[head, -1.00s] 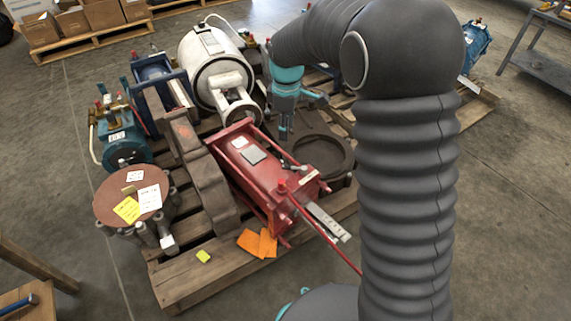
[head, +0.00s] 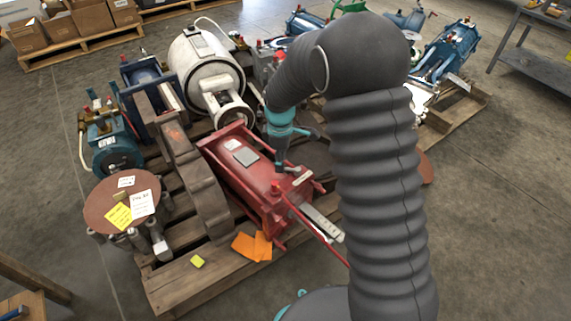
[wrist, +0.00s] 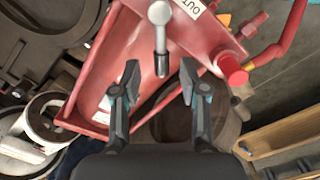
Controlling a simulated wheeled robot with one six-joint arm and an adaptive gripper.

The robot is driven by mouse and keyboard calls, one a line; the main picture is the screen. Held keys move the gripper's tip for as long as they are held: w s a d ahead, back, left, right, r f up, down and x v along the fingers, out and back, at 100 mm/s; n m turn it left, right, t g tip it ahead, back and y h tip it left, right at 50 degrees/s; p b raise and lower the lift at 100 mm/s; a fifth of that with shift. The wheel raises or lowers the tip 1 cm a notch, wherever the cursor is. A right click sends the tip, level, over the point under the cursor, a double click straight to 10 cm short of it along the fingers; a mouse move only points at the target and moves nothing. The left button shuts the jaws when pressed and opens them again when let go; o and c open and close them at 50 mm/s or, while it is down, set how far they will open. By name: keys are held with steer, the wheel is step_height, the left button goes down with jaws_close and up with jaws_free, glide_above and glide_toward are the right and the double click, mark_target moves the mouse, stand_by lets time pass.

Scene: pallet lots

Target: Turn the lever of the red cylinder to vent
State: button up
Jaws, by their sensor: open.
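The red cylinder (head: 222,158) lies on the wooden pallet; its red body also fills the upper part of the wrist view (wrist: 98,72). A grey lever (wrist: 160,38) with a round end shows at the top centre of the wrist view, beside a white label reading "OUT" (wrist: 193,7). My gripper (wrist: 159,72) is open, with the lever's lower tip between its two fingertips and no clear contact. In the head view my gripper (head: 287,168) is over the near right end of the cylinder and hides the lever. No "vent" mark is readable.
A red hose (wrist: 275,52) and a red cap (wrist: 232,68) are close on the right in the wrist view. A white cylinder (head: 203,68) and a brown flanged part (head: 205,190) are beside the red cylinder. Clear floor (head: 480,200) is on the right.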

steer(key=shift+f, duration=0.85)
jaws_close()
